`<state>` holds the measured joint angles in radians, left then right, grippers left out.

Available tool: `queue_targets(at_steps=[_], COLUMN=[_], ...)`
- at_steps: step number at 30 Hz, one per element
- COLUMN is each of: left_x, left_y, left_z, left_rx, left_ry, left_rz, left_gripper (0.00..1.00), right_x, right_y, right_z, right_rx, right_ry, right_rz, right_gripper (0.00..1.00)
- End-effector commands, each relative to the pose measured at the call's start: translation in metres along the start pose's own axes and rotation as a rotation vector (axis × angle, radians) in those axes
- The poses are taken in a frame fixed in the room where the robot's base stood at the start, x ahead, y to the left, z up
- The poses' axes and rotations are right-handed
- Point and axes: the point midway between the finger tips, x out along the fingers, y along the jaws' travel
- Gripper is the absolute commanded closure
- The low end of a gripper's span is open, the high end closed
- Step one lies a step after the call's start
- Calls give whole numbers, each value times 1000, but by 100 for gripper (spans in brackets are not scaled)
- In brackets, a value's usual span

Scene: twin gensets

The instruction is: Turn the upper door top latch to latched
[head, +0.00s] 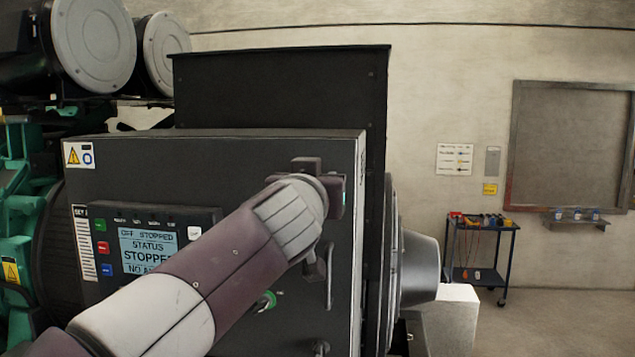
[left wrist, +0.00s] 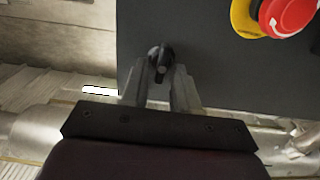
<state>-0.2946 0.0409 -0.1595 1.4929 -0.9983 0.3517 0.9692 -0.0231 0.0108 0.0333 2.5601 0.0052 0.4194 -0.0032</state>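The upper door top latch (left wrist: 160,58) is a small black knob with a short lever, near the edge of the dark door (left wrist: 215,65) in the left wrist view. My left gripper (left wrist: 161,72) has its two grey fingers close together on either side of the lever, seemingly touching it. In the head view my left arm reaches across the grey cabinet door (head: 235,160) to its upper right edge. There my wrist and gripper (head: 335,188) hide most of the latch. The lever's exact angle is hard to read. My right gripper is out of view.
A red emergency stop (left wrist: 290,15) on a yellow base is close by. The door has a display panel (head: 148,247), a vertical handle (head: 330,275) and another latch (head: 321,348) below. A tool cart (head: 482,255) stands at the far wall, with open floor beside it.

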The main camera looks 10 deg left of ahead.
Motion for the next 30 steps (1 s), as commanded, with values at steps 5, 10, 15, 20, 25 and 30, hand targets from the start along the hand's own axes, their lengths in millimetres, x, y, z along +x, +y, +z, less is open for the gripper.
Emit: queue_targets(at_steps=[5, 10, 15, 20, 25, 30], left_x=[0, 0, 0, 0, 0, 0], left_y=[0, 1, 2, 4, 5, 7], left_z=[0, 1, 2, 2, 2, 3], left_rx=[10, 63, 174, 318, 480, 641], left_ry=[0, 0, 0, 0, 0, 1], left_rz=[0, 0, 1, 0, 0, 1], left_gripper=[100, 100, 100, 100, 100, 100], right_x=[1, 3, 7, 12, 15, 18], right_y=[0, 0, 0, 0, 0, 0], right_z=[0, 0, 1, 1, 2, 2], right_rx=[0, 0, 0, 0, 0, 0], right_ry=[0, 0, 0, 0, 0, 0], right_rz=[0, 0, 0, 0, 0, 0], right_gripper=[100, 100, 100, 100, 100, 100])
